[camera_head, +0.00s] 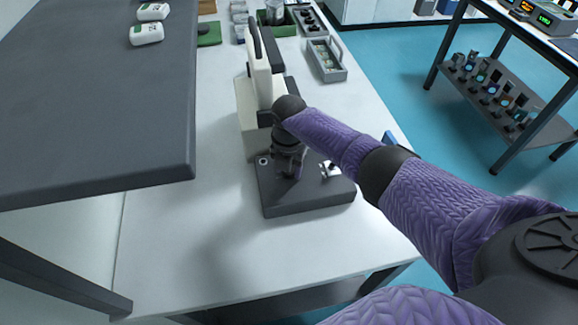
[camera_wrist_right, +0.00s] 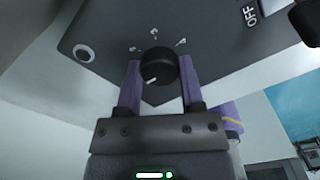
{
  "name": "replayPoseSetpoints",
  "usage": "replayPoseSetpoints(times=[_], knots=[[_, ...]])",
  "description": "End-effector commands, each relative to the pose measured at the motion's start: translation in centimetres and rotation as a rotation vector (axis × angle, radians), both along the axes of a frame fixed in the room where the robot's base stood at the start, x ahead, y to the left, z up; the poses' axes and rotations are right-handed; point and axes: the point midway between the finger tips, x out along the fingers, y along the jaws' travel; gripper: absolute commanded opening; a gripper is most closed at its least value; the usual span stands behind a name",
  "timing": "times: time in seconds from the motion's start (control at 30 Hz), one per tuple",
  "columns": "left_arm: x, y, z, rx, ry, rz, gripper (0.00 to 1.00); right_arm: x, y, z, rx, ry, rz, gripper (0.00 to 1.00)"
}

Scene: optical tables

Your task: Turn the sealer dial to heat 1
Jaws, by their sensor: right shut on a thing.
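The sealer (camera_head: 301,197) stands on the white table, with a dark base and a cream upright body with a dark arm. Its round black dial (camera_wrist_right: 157,66) shows in the right wrist view, on a dark panel with small white marks above it. The dial's white pointer line faces down and to the left in that view, away from the marks. My right gripper (camera_head: 290,172) is over the base, and its purple fingers (camera_wrist_right: 158,78) are shut on the dial from both sides. The dial is hidden by the gripper in the head view. My left gripper is not in view.
A dark raised shelf (camera_head: 100,90) fills the left, bearing white containers (camera_head: 147,34). A grey tray (camera_head: 326,60) and a green bin (camera_head: 283,28) stand behind the sealer. The white table (camera_head: 170,235) is clear in front.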

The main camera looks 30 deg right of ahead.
Motion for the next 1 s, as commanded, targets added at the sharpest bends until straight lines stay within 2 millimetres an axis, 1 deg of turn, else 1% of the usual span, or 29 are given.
replayPoseSetpoints(times=[0.1,0.27,0.3,0.37,0.4,0.43,0.47,0.7,0.77,0.87,1.0], knots=[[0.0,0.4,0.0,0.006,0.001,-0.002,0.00,0.2,0.0,0.2,0.000,-0.006,0.002,0.00],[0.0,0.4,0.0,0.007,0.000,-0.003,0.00,0.2,0.0,0.2,0.000,-0.006,0.002,0.00],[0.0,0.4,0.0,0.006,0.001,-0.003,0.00,0.2,0.0,0.2,0.000,-0.006,0.002,0.53],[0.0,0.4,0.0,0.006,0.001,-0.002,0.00,0.2,0.0,0.2,0.000,-0.006,0.001,0.66],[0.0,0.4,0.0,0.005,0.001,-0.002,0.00,0.1,0.0,0.2,0.000,-0.006,0.001,0.74],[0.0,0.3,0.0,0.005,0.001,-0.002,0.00,0.1,0.0,0.1,0.000,-0.005,0.001,0.81],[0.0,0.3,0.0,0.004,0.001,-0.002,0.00,0.1,0.0,0.1,0.000,-0.004,0.001,0.84],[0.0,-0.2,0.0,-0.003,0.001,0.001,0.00,0.1,0.0,0.1,-0.001,-0.002,0.000,0.84],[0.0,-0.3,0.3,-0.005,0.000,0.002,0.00,0.1,0.0,0.5,0.000,-0.003,0.001,0.84],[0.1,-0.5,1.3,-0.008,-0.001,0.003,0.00,0.1,0.0,2.7,-0.001,-0.005,0.001,0.84],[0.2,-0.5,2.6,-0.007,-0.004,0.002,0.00,0.2,-0.1,6.5,-0.001,-0.008,0.001,0.84]])
